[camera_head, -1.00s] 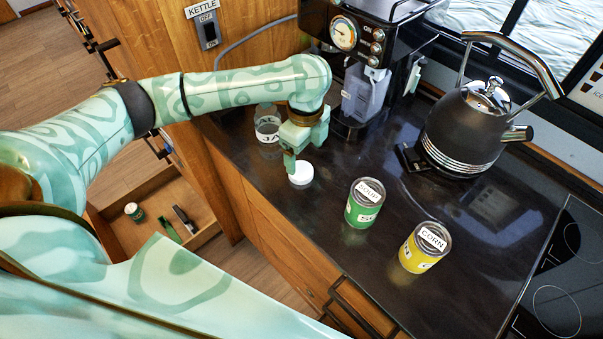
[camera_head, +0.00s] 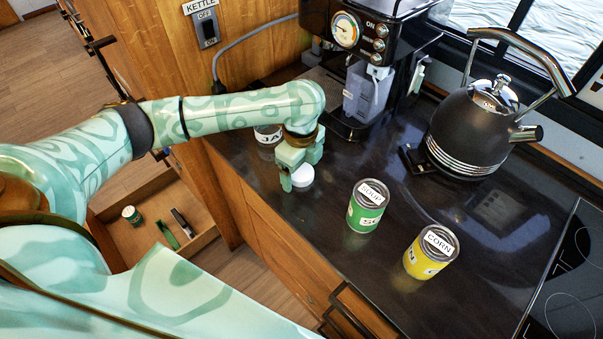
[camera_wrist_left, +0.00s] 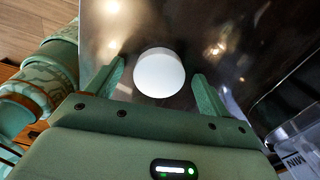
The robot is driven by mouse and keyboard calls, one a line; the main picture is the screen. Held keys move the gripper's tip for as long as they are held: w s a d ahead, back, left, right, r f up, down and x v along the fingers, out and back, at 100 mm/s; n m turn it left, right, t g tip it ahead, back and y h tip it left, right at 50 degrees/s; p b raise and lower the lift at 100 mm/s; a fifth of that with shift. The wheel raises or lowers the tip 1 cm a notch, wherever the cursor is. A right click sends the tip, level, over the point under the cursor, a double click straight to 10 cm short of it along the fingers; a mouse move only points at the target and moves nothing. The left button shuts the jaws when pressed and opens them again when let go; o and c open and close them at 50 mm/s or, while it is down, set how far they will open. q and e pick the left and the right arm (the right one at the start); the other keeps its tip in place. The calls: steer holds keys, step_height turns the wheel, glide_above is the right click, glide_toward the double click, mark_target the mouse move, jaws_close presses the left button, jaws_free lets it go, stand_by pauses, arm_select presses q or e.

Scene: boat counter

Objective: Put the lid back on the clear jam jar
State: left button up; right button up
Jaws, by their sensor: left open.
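The white round lid (camera_head: 302,175) lies on the dark counter near its front edge. It also shows in the left wrist view (camera_wrist_left: 159,73), just beyond and between the fingertips. My left gripper (camera_head: 293,180) is open and empty, low over the counter beside the lid; its fingers (camera_wrist_left: 158,80) are spread to either side in the wrist view. The clear jam jar (camera_head: 268,134) stands behind my left forearm, with only its lower part and white label showing. Its top is hidden by my arm. My right gripper is not in view.
A green soup can (camera_head: 366,208) and a yellow corn can (camera_head: 430,252) stand to the right of the lid. A coffee machine (camera_head: 358,60) and a black kettle (camera_head: 475,130) stand behind. An open drawer (camera_head: 150,243) is below the counter at left.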

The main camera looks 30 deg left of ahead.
mark_target(301, 172)
arm_select(q)
steer(key=shift+r, duration=0.1)
steer(key=c, duration=1.1)
steer(key=shift+o, duration=0.2)
steer(key=shift+r+p, duration=0.4)
steer(key=shift+r, duration=0.2)
step_height(301, 172, up, 3)
steer(key=shift+s+d+f+p, duration=0.1)
steer(key=shift+p, duration=0.7)
steer(key=s+d+r+p, duration=0.6)
steer(key=s+r, duration=0.3)
steer(key=s, duration=0.3)
steer(key=shift+d, duration=0.2)
steer(key=shift+s, duration=0.1)
